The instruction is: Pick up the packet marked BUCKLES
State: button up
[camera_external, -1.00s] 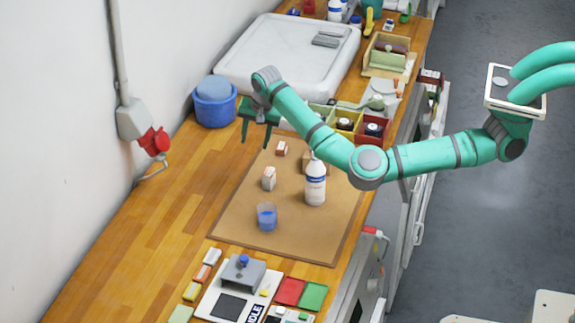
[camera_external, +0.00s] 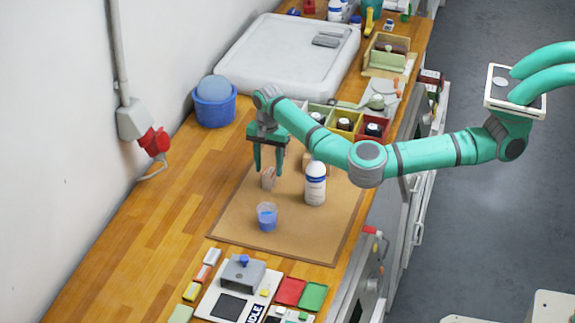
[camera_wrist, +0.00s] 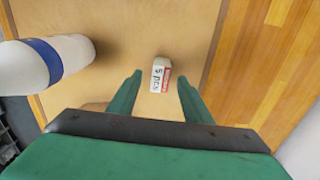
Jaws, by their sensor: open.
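A small white packet with a red label (camera_wrist: 159,75) lies on the brown mat in the wrist view. It reads "5 pcs"; the name on the red part is too small to read. My gripper (camera_external: 268,172) is open and empty, pointing down above the mat. In the wrist view the packet appears between the two green fingers (camera_wrist: 160,80), beyond their tips, apparently untouched. A second small packet seen earlier is hidden behind the gripper in the external view.
A white bottle with a blue band (camera_external: 315,185) stands right of the gripper; it shows at left in the wrist view (camera_wrist: 45,62). A blue cup (camera_external: 267,216) stands in front on the mat (camera_external: 235,222). Coloured bins (camera_external: 345,124) stand behind. The mat's front left is clear.

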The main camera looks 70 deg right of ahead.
jog(key=shift+f, duration=1.35)
jog(key=shift+c, duration=0.6)
jog(key=c, duration=1)
